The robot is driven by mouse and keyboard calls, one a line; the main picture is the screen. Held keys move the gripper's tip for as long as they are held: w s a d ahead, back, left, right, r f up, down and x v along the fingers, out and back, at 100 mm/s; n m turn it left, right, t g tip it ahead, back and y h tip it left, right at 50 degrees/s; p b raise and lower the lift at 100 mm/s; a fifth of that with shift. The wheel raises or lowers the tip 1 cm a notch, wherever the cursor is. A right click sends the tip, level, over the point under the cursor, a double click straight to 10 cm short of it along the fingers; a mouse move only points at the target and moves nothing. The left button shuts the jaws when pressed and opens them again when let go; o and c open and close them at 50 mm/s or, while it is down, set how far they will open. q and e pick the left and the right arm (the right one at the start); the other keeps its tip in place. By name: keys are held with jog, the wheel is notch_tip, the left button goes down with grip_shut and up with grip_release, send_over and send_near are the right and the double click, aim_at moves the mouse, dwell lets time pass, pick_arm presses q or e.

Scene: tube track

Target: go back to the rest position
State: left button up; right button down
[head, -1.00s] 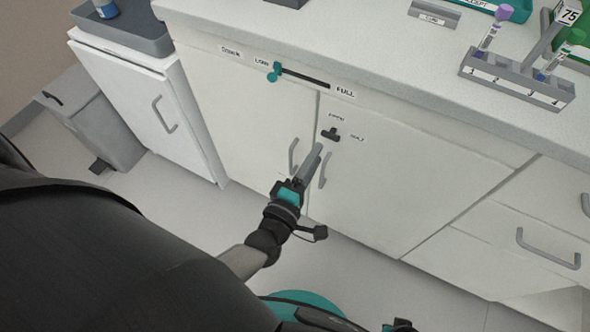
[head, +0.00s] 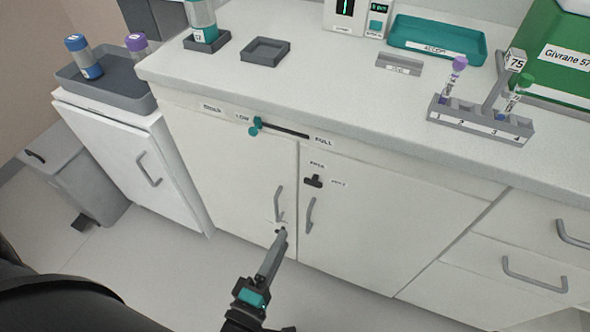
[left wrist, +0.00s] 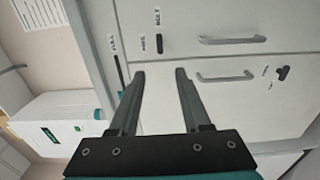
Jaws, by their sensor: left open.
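My left gripper (head: 280,234) is in front of the white cabinet doors (head: 232,170), below the counter edge. In the left wrist view its two fingers (left wrist: 160,75) are spread apart with nothing between them. In the head view the fingertips show near the lower end of the left door handle (head: 278,204); I cannot tell whether they touch the door. My right gripper is not in view.
The counter holds a tube rack (head: 480,122) with capped tubes, a teal tray (head: 437,40) and a small grey square tray (head: 265,50). A slider (head: 256,125) and a black knob (head: 313,181) stick out of the cabinet front. A bin (head: 75,185) stands left on the open floor.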

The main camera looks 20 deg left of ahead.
pick_arm(q)
jog(key=s+a+f+m+g+h+p, duration=0.15)
jog(key=f+m+g, duration=0.25)
jog(key=f+m, duration=0.45)
jog(key=s+a+f+m+g, duration=0.25)
jog(key=f+m+g, duration=0.2)
jog(key=f, duration=0.75)
jog(key=s+a+f+m+g+y, duration=0.1)
jog(key=s+a+f+m+g, duration=0.2)
jog(key=s, duration=0.4)
jog(key=s+a+f+m+g+y+p, duration=0.1)
jog(key=s+a+f+m+g, duration=0.1)
jog(key=s+f+m+g, duration=0.2)
notch_tip(320, 180, down, 2)
jog(key=s, duration=0.3)
jog(key=shift+a+y, duration=0.35)
jog(key=shift+a, duration=0.05)
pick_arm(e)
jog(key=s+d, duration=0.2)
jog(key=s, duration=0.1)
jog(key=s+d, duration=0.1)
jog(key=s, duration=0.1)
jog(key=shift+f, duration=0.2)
